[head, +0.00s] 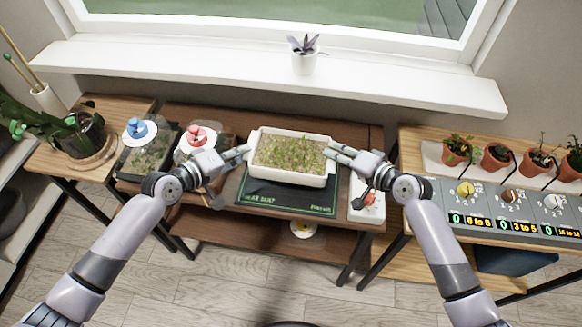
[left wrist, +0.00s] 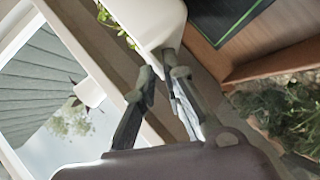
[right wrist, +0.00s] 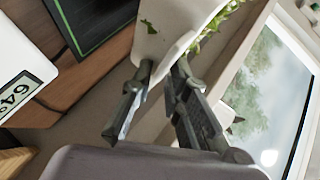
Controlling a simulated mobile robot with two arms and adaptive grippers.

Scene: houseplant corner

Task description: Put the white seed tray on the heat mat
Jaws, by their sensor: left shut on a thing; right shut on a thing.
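The white seed tray (head: 291,178), full of small green seedlings, is at the middle of the head view. It is held level, over the back part of the black heat mat (head: 285,203) with its green border. Whether it touches the mat is hard to tell. My left gripper (head: 243,152) is shut on the tray's left end, and my right gripper (head: 333,151) is shut on its right end. The tray wall shows between the fingers in the left wrist view (left wrist: 155,20) and the right wrist view (right wrist: 170,30). The tray hides the mat's back part.
A red-knobbed white lid (head: 196,140) and a blue-knobbed one (head: 139,131) stand left of the mat. A white device (head: 366,205) lies at its right. Potted seedlings (head: 458,150) and a control panel (head: 500,205) are on the right table. The windowsill (head: 250,82) runs behind.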

